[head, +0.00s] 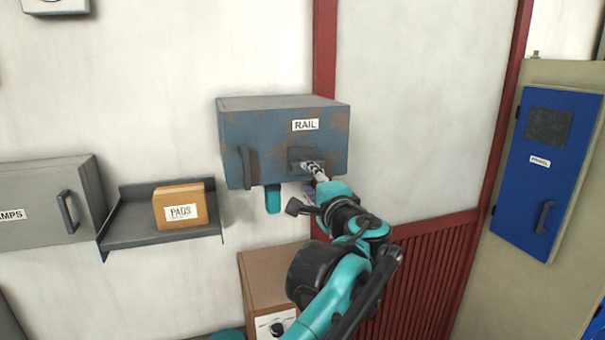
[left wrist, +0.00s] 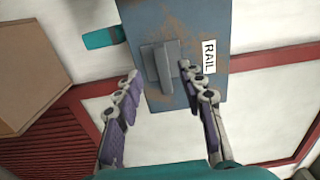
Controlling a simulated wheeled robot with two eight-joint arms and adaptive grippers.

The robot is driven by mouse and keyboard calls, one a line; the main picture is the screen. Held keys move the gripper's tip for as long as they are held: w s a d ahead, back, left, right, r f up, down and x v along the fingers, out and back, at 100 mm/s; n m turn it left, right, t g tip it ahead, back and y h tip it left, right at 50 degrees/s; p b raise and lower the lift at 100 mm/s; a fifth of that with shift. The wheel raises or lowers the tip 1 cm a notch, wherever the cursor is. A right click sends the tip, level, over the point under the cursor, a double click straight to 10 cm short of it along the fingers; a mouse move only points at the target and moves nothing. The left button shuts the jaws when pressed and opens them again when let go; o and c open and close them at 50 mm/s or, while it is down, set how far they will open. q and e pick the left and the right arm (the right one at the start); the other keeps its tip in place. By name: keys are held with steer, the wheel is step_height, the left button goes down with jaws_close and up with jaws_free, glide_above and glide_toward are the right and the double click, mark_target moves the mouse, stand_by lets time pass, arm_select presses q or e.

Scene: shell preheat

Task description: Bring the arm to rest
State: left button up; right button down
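My left gripper (head: 311,168) is at the front of a worn blue-grey box labelled RAIL (head: 265,135), by the small dark latch (head: 296,154) at its lower right. In the left wrist view the two fingers (left wrist: 159,72) are spread apart, one to each side of a grey upright piece (left wrist: 157,68) on the box (left wrist: 190,25). Nothing is held between them. I cannot tell whether a fingertip touches the box. My left arm reaches up from the bottom of the head view. My right gripper is not in view.
The box has a dark handle (head: 245,167) at its left; a teal piece (head: 273,199) shows below it. Left are a shelf (head: 150,238) with a PADS carton (head: 180,207) and a grey cabinet (head: 40,215). A brown box (head: 268,275) stands below; a blue cabinet (head: 545,175) is right.

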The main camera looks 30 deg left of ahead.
arm_select(q)
steer(key=shift+v, duration=1.15)
steer(key=shift+f, duration=0.15)
steer(key=s+d+f+n+g+h+b, duration=0.1)
steer(key=s+f+n+g+h+b, duration=0.2)
steer(key=f+b, duration=1)
steer(key=s+f+n+h+b, duration=0.1)
steer(key=s+f+h+b, duration=0.4)
steer(key=f, duration=1.9)
steer(key=s+d+f+n+h+b, duration=0.1)
steer(key=s+d+f+h+b, duration=0.1)
steer(key=f, duration=0.9)
steer(key=s+d+f+n+g+h+b, duration=0.1)
steer(key=s+d+f+h+b, duration=0.1)
steer(key=s+d+f+b, duration=0.3)
steer(key=s+d+f+n+h+b, duration=0.1)
steer(key=d+f+b, duration=0.5)
steer(key=f, duration=1.1)
steer(key=s+n+b, duration=0.1)
steer(key=s, duration=0.1)
steer(key=shift+s+f+h+b, duration=0.25)
steer(key=shift+s+h+b, duration=0.1)
steer(key=shift+h+b, duration=0.05)
